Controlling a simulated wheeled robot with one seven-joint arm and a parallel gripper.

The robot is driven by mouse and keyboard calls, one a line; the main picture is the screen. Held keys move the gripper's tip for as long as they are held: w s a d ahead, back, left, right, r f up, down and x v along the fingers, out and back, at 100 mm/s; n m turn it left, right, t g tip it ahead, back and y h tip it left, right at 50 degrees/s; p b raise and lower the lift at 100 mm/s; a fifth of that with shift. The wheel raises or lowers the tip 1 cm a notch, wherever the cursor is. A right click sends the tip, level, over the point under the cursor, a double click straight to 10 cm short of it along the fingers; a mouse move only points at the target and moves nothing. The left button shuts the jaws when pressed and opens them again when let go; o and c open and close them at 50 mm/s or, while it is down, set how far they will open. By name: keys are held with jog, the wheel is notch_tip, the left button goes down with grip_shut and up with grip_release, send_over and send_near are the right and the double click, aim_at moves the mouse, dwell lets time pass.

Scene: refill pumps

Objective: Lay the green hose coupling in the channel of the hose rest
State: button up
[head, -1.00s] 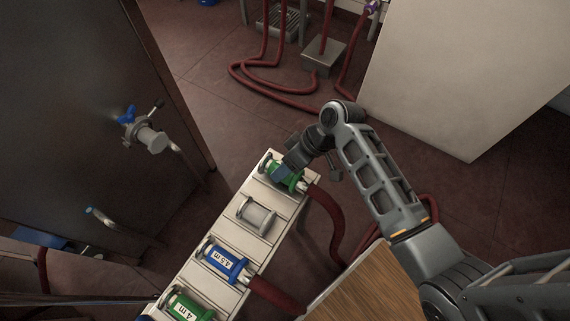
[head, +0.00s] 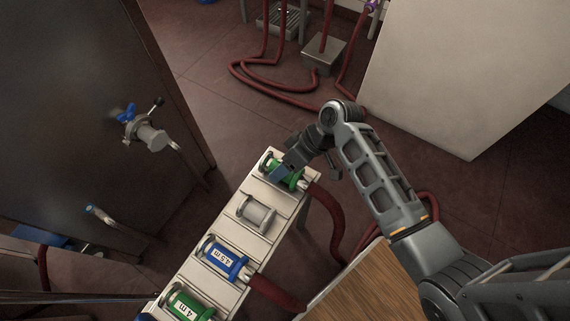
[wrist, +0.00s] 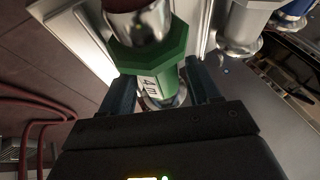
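A green hose coupling (head: 287,178) with a dark red hose lies at the far end of the white slatted rack (head: 271,235). In the wrist view the coupling (wrist: 150,62) shows its eight-sided green collar, part of a label and a metal end. My gripper (wrist: 165,92) has one finger on each side of the green body, close against it, and looks shut on it. In the head view my gripper (head: 287,169) partly covers the coupling. Which part is the channel of the hose rest, I cannot tell.
On the rack a grey spool-like coupling (head: 257,213), a blue one marked 4.5 m (head: 224,257) and another green one marked 4 m (head: 187,303) lie in a row. A dark panel with a valve (head: 150,137) stands left. A wooden top (head: 355,285) is near.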

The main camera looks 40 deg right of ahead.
jog(key=shift+o, duration=0.8)
jog(key=shift+d, duration=0.1)
jog(key=v, duration=0.7)
jog(key=shift+r+p, duration=0.3)
jog(key=shift+r, duration=0.1)
jog(key=shift+s, duration=0.15)
